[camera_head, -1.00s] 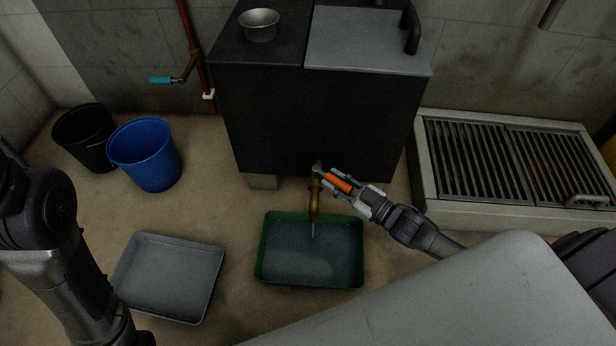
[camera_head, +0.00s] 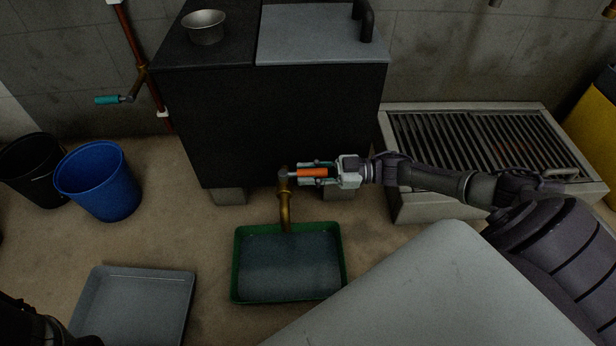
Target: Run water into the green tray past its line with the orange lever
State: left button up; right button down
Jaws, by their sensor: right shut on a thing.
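The green tray (camera_head: 238,262) lies on the floor below the brass spout (camera_head: 285,208) and holds water. I see no stream between the spout and the tray. The tray's line cannot be made out. The orange lever (camera_head: 312,173) sticks out to the right from the tap on the front of the black tank. My right gripper (camera_head: 318,173) is shut on the orange lever, with its fingers along both sides of it. My left gripper is not in view; a dark part of my left arm shows at the bottom left.
The black tank (camera_head: 270,120) stands behind the tap, with a metal bowl (camera_head: 204,27) on top. A grey tray (camera_head: 135,305) and a blue bucket (camera_head: 98,182) are at left. A teal lever (camera_head: 107,100) is on the wall pipe. A grated platform (camera_head: 410,205) is at right.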

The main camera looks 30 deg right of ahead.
jog(key=shift+w, duration=0.1)
dwell(0.3)
jog(key=c, duration=0.9)
grip_release()
jog(key=v, duration=1.2)
jog(key=shift+d, duration=0.1)
